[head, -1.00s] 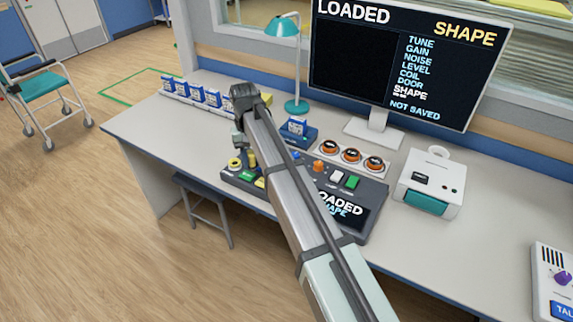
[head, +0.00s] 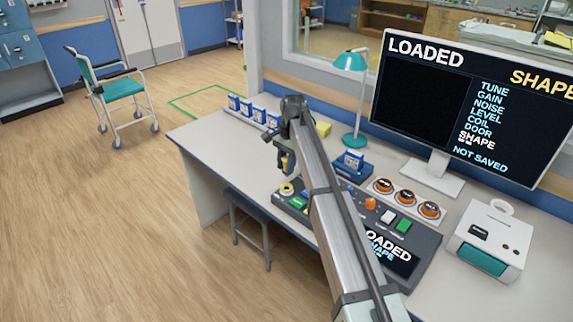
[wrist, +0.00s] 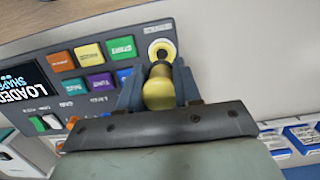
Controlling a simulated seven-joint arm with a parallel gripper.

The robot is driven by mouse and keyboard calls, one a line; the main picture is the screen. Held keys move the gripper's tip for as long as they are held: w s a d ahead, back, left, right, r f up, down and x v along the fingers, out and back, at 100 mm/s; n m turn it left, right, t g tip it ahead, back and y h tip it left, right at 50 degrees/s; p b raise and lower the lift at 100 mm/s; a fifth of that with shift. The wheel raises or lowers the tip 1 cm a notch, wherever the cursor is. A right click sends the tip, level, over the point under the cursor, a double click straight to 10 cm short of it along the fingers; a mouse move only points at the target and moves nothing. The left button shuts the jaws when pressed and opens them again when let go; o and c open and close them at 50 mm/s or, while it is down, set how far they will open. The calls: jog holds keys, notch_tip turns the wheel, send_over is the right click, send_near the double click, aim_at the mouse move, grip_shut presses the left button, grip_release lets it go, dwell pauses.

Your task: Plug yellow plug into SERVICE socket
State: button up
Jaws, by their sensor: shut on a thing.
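My gripper (head: 284,160) is shut on the yellow plug (head: 286,163) and holds it above the left end of the control console. In the wrist view the plug (wrist: 158,90) sits between the two fingers. A round socket with a yellow ring (wrist: 161,50) lies just past the plug's tip in that view, and the tip overlaps its near edge. The socket (head: 287,189) shows below the plug in the head view, with a visible space between them. The small label by the socket is too blurred to read.
The console (head: 425,245) carries coloured buttons, beside the socket in the wrist view (wrist: 89,54), and a LOADED / SHAPE display. Blue-and-white blocks (head: 246,107) stand along the desk's back left. A teal lamp (head: 352,100), monitor (head: 470,110) and white box (head: 495,235) stand behind and right.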

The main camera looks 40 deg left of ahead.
jog(key=shift+f, duration=0.15)
jog(key=shift+f, duration=2.7)
jog(key=shift+f, duration=0.55)
jog(key=o, duration=0.8)
jog(key=shift+c, duration=0.2)
jog(key=shift+w+r, duration=0.25)
jog(key=shift+r, duration=1.55)
jog(key=shift+w+r, duration=0.3)
jog(key=shift+r, duration=1.5)
jog(key=shift+w+r, duration=0.25)
jog(key=shift+r, duration=1.55)
